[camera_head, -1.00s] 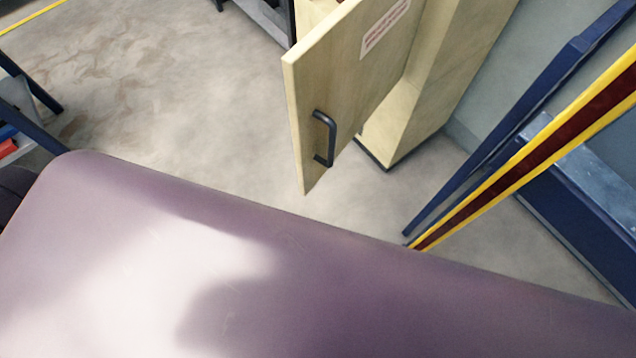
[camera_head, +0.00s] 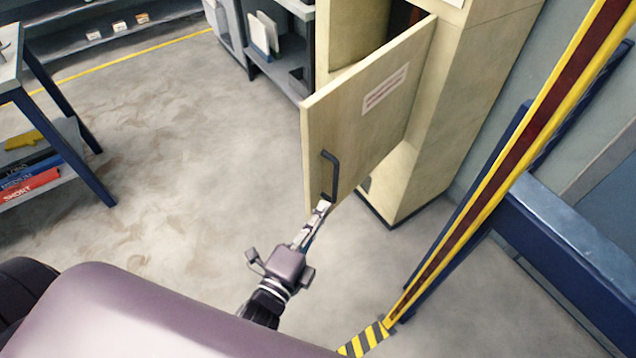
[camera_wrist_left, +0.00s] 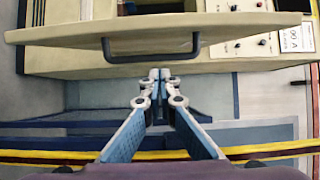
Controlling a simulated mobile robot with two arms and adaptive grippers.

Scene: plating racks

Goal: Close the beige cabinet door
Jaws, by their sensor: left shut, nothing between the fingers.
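The beige cabinet door (camera_head: 365,110) stands open, swung out from the beige cabinet (camera_head: 455,95). It has a dark bar handle (camera_head: 331,174) near its free edge and a white label with red text. My left gripper (camera_head: 322,207) is at the lower end of the handle, with its fingers shut and empty. My right gripper is not in view.
A yellow and dark red striped post (camera_head: 500,165) and a blue frame (camera_head: 570,240) stand to the right of the cabinet. A blue-legged table (camera_head: 85,160) is at the left. A grey shelf unit (camera_head: 285,70) stands behind the door. The floor (camera_head: 180,150) between is clear.

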